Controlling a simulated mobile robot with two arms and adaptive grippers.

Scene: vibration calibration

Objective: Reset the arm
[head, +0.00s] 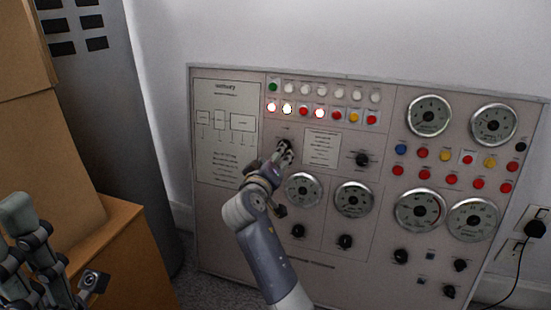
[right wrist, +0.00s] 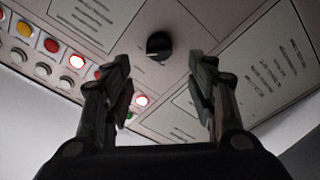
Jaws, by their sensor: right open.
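My right gripper (head: 284,152) is in front of the control panel (head: 228,232), at its upper middle, below the row of lit buttons. In the right wrist view the right gripper (right wrist: 160,75) is open and empty, its two fingers spread apart. A black knob (right wrist: 158,45) on the panel shows beyond the gap between the fingertips, apart from both. In the head view the gripper covers this knob or most of it. My left gripper (head: 60,250) is at the lower left, fingers spread and empty, partly cut off by the frame edge.
The panel carries several round gauges (head: 429,116), coloured buttons (head: 353,118) and other black knobs (head: 362,159). Cardboard boxes (head: 45,150) stand at the left, beside a grey cabinet (head: 130,120). A black plug (head: 535,229) with a cord sits in a wall socket at the right.

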